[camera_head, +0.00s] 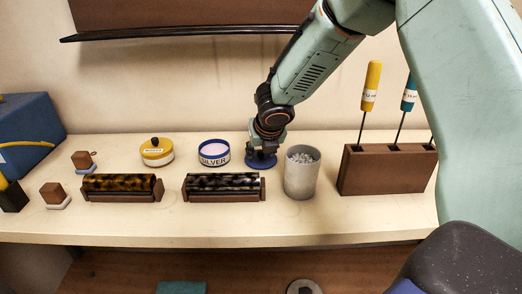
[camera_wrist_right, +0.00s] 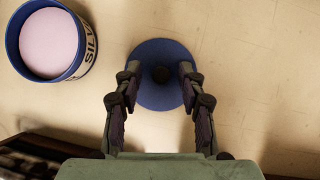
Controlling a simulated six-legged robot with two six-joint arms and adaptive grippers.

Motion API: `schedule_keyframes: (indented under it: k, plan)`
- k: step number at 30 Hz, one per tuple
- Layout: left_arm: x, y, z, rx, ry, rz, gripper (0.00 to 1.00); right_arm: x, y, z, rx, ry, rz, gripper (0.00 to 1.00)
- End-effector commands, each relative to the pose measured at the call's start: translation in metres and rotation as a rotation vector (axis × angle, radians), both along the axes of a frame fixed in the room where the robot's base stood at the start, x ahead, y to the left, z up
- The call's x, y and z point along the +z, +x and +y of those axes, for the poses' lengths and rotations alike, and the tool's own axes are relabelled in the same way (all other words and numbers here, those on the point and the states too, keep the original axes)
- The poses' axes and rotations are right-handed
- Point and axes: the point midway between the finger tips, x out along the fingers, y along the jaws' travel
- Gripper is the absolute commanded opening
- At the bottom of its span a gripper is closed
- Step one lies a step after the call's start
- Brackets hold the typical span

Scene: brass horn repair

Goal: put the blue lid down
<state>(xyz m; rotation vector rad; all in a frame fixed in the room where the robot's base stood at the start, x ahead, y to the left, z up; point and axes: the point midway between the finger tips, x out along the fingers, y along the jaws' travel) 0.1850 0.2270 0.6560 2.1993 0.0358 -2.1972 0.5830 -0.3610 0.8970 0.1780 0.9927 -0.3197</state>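The blue lid (camera_head: 262,161) lies flat on the pale bench, just right of the open SILVER tin (camera_head: 214,153) and apart from it. In the right wrist view the lid (camera_wrist_right: 160,97) is a blue disc with a small dark knob at its middle. My right gripper (camera_wrist_right: 160,68) is over the lid, its two fingers apart on either side of the knob with a visible gap to it. In the head view this gripper (camera_head: 264,150) points down at the lid and hides part of it. The SILVER tin (camera_wrist_right: 86,45) shows pinkish contents. My left gripper is not in view.
A grey cup (camera_head: 302,178) of small pale pieces stands close right of the lid. A brown tool block (camera_head: 385,172) is farther right. Two brush rollers (camera_head: 122,188) (camera_head: 222,187) lie in front, and a yellow-lidded tin (camera_head: 157,153) stands left.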

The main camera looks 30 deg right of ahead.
Motion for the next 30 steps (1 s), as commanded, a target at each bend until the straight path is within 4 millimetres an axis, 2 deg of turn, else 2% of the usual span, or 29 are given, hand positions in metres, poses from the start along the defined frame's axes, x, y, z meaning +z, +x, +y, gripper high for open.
schedule_keyframes:
  k: [7, 21, 24, 30]
  plan:
    - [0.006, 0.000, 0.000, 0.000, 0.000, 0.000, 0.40, 0.008, 0.000, 0.000, -0.001, 0.000, -0.001, 0.40]
    - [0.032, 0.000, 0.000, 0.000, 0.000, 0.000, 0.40, 0.087, -0.047, 0.017, 0.001, 0.001, -0.003, 0.40]
    - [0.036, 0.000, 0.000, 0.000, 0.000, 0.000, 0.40, 0.097, -0.054, 0.020, 0.000, 0.001, -0.002, 0.40]
    - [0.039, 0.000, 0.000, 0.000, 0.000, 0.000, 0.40, 0.106, -0.060, 0.022, 0.000, 0.000, -0.001, 0.40]
